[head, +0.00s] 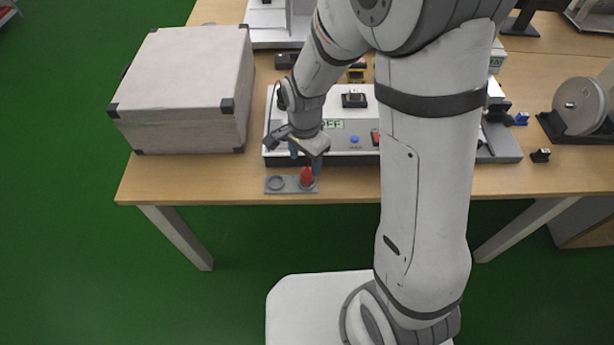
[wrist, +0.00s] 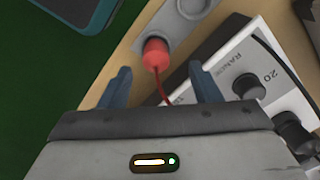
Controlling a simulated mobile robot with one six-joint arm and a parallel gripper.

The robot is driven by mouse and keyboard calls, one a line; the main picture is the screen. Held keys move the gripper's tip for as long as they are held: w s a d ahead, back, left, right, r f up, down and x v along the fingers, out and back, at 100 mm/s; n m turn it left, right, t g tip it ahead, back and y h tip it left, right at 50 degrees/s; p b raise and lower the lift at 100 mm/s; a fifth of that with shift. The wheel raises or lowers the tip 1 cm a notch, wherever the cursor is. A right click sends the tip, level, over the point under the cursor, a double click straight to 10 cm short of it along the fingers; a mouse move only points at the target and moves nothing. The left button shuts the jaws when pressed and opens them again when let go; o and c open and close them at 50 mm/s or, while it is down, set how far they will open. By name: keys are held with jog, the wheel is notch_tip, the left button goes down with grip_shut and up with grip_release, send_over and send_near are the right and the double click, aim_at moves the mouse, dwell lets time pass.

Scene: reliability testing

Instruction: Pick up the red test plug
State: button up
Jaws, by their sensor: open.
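The red test plug (head: 306,176) stands in the right-hand socket of a small grey holder (head: 290,188) near the table's front edge. In the wrist view the plug (wrist: 155,55) shows with a red cable running from it down between my fingers. My gripper (head: 307,165) is open, its two blue fingers pointing down around the plug's area in the head view. In the wrist view my gripper (wrist: 160,85) has one finger on each side, with the plug between and slightly beyond the tips. I see no finger touching the plug.
A white instrument (head: 350,140) with knobs and buttons stands just behind the holder; its panel fills the right of the wrist view (wrist: 245,75). A large pale case (head: 185,90) stands to the left. The wooden table (head: 215,180) is bare left of the holder.

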aim_at(306, 169)
jog(key=f, duration=0.5)
jog(key=shift+s+d+f, duration=0.15)
jog(key=shift+s+f, duration=0.05)
jog(key=shift+f, duration=0.05)
jog(key=c, duration=1.1)
jog(key=shift+r, duration=0.1)
